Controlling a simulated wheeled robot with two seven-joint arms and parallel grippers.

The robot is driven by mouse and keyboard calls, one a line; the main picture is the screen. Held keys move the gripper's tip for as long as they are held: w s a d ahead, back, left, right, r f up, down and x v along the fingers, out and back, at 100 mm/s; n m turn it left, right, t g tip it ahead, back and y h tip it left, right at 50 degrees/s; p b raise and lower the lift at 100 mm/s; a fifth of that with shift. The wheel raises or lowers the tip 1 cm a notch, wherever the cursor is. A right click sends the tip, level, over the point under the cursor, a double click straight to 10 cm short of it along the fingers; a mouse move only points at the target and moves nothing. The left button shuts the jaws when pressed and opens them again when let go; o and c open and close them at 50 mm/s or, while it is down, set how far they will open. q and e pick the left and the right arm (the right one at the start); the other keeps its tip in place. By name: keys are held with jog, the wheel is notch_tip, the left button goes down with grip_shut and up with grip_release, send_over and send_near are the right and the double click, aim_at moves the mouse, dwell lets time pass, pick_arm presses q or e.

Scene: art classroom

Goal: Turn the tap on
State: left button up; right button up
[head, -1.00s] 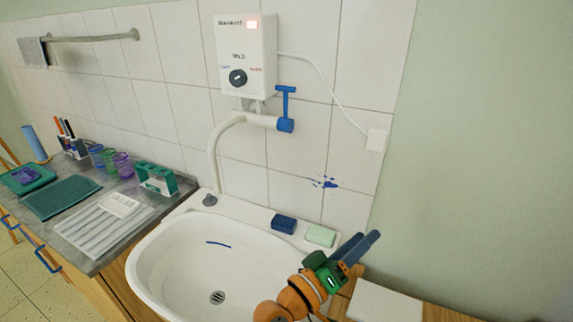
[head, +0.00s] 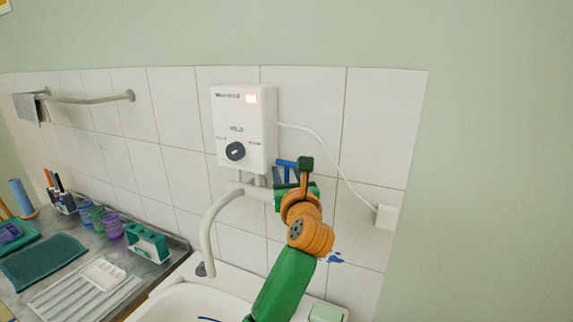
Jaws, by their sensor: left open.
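The tap is a white curved spout (head: 211,222) below a white wall water heater (head: 244,128) with a dark dial. The tap's blue T-shaped handle (head: 285,162) shows only at its top bar. Its stem and lower end are mostly hidden by my gripper. My left gripper (head: 286,177) is open, with its dark blue fingers at the handle's stem, just below the bar. I cannot tell whether the fingers touch it or which side of the stem each is on. My right gripper is not in view.
The white sink (head: 185,302) lies below the spout, partly cut off. A cable (head: 335,165) runs from the heater to a wall box (head: 387,217) on the right. A counter with a teal tray (head: 43,262) and jars is at left. A pale green soap (head: 325,313) lies by the sink.

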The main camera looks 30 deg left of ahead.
pick_arm(q)
jog(key=shift+w+a+f, duration=0.3)
jog(key=shift+w+a, duration=0.1)
jog(key=shift+w, duration=0.15)
jog(key=shift+s+d+r, duration=0.15)
jog(key=shift+s+d, duration=0.05)
jog(key=shift+s, duration=0.05)
grip_shut()
dwell(0.7)
